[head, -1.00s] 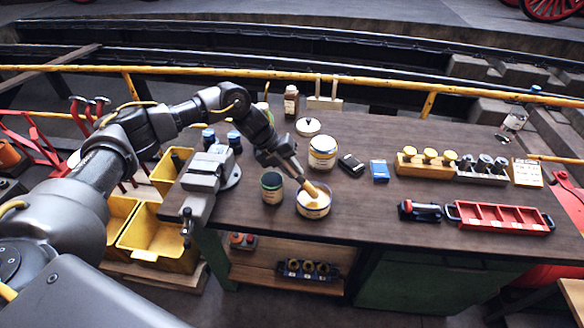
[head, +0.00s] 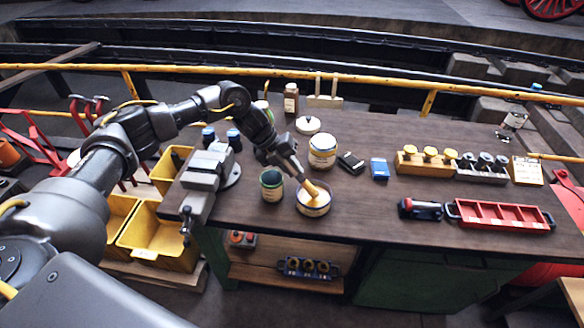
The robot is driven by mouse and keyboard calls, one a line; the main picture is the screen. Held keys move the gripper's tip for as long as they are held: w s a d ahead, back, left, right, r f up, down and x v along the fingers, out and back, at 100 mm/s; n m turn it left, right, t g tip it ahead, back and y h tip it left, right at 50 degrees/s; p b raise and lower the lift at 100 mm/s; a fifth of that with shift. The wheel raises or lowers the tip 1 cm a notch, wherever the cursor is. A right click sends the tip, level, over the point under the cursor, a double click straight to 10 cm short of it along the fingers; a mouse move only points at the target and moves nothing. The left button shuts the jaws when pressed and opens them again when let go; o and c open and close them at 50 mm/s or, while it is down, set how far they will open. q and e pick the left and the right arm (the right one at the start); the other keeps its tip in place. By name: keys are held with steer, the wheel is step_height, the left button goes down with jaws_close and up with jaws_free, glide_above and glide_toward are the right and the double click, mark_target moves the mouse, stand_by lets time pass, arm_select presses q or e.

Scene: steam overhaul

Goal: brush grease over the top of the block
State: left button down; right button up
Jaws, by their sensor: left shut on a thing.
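My left gripper (head: 298,175) is over the middle of the bench, pointing down and right. It is shut on a yellowish brush (head: 312,190), whose lower end is at the mouth of a round, labelled white tub (head: 314,207). Whether the tip touches the contents is too small to tell. A labelled jar (head: 322,152) with a yellow band stands behind the tub, and a white lid (head: 308,125) lies farther back. A small black block (head: 350,163) and a blue block (head: 380,169) lie right of the jar; I cannot tell which is the task's block. My right gripper is not in view.
A grey vise (head: 205,172) is at the bench's left edge. A yellow-knobbed rack (head: 425,164) and a red tray (head: 498,216) are at right. The bench (head: 365,230) is clear at front middle.

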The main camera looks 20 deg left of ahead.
arm_select(q)
steer(key=shift+f+b, duration=0.35)
steer(key=shift+f, duration=0.15)
steer(key=shift+s+f, duration=0.1)
stand_by(1.6)
steer(key=shift+r+p, duration=0.65)
steer(key=shift+r, duration=0.55)
steer(key=shift+r+p, duration=1.4)
steer(key=shift+r, duration=1)
